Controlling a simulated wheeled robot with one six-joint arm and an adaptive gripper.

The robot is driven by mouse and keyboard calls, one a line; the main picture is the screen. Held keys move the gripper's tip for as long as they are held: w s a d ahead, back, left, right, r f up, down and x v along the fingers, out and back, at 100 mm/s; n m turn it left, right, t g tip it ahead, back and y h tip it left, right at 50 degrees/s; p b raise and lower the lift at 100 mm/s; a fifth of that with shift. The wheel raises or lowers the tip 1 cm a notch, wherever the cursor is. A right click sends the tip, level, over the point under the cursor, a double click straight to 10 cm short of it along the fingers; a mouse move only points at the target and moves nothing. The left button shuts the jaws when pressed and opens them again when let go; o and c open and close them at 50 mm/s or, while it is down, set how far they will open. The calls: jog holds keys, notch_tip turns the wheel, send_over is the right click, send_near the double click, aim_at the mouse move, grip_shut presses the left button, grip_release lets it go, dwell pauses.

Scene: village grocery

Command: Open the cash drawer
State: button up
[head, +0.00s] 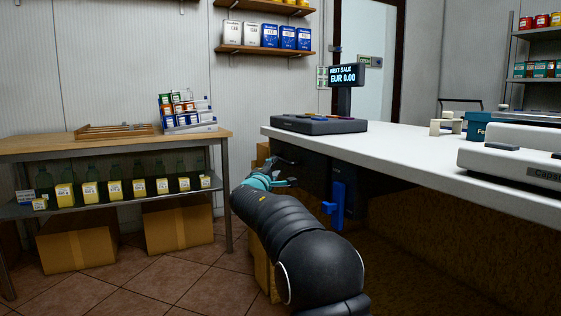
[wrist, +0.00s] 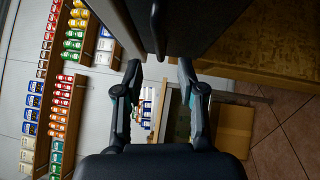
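The cash drawer (head: 313,172) is a dark box under the far left end of the white counter. My gripper (head: 282,172) is at its left, front side, and overlaps its edge in the head view. In the wrist view my gripper (wrist: 160,68) has its two fingers spread wide apart, with nothing clamped between them. Dark, flat parts (wrist: 205,25) fill the top of the wrist view just beyond the fingertips; they look like the drawer's body. A narrow dark piece points down toward the gap between the fingers. I cannot tell whether the fingers touch it or whether the drawer is ajar.
The white counter (head: 400,150) carries a dark register base (head: 318,124), a display (head: 344,76) and a scale (head: 515,165). A blue bracket (head: 338,203) hangs below the counter. A wooden table (head: 60,147) with goods stands left; tiled floor (head: 195,270) lies between.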

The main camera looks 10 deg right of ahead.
aim_at(280, 160)
jog(key=p+x, duration=0.2)
jog(key=x, duration=0.5)
jog(key=shift+w+d, duration=0.15)
jog(key=shift+w, duration=0.15)
jog(key=shift+r, duration=0.1)
grip_shut()
